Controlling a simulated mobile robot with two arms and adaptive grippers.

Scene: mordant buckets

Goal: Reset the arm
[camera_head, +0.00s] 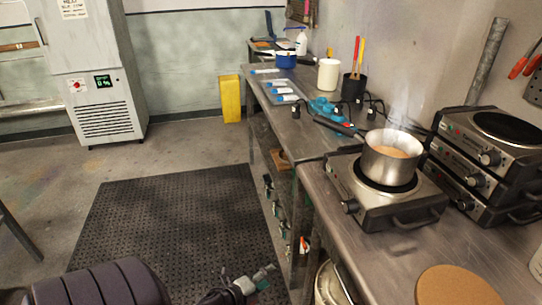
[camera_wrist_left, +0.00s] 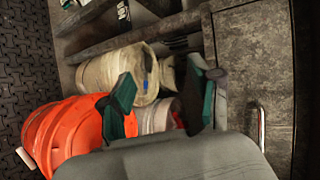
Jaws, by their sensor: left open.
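My left gripper (camera_head: 262,280) is low at the bottom of the head view, over the floor beside the front of the steel bench. In the left wrist view, the two green-padded fingers of my left gripper (camera_wrist_left: 165,98) stand apart with nothing held between them. Beyond them are an orange bucket (camera_wrist_left: 62,140) and a cream-coloured bucket (camera_wrist_left: 98,74), which look sideways in this tilted view. The left finger overlaps the orange bucket in the picture; I cannot tell whether they touch. My right gripper is not in view.
A steel bench (camera_head: 440,262) runs along the right, with a pot (camera_head: 378,165) on a hot plate (camera_head: 415,212) and stacked hot plates (camera_head: 490,180). A pale bucket (camera_head: 326,284) stands under it. A black mat (camera_head: 165,225) leaves open floor at left.

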